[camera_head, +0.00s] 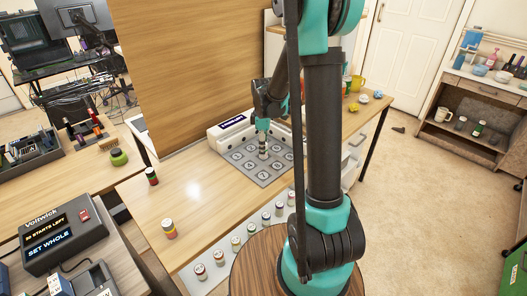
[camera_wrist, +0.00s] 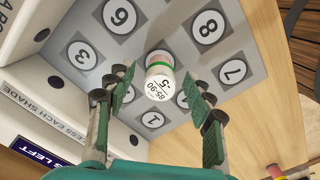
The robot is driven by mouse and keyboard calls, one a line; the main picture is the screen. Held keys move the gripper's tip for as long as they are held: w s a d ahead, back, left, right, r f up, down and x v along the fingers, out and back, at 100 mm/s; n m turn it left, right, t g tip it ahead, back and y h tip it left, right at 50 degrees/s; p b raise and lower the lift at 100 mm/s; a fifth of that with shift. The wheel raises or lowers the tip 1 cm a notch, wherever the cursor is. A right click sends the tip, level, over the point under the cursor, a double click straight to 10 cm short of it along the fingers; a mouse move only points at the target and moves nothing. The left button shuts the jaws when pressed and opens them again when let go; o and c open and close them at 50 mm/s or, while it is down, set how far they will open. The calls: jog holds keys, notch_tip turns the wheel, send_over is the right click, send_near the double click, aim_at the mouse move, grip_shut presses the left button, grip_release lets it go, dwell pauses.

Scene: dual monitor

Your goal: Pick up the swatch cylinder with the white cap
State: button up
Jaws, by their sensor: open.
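A small swatch cylinder with a white cap stands on the grey numbered mat. In the wrist view its cap (camera_wrist: 159,87) faces me, printed "85-90" and "-5", with green and reddish bands on the side. My gripper (camera_wrist: 157,84) is open, with one green-padded finger on each side of the cylinder and gaps between. In the head view my gripper (camera_head: 262,125) points down over the mat (camera_head: 279,174), just above the cylinder (camera_head: 263,152). From here the fingers are too small to tell apart from the cylinder's top.
A white box with a display (camera_head: 232,122) stands along the mat's back edge, close to my gripper. Several capped cylinders (camera_head: 237,243) line a pale strip at the table's front. Two more cylinders (camera_head: 168,228) stand at the left. My arm hides part of the table's right side.

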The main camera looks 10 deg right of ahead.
jog(key=shift+f, duration=0.75)
jog(key=shift+c, duration=0.3)
jog(key=c, duration=1.1)
jog(key=shift+c, duration=0.2)
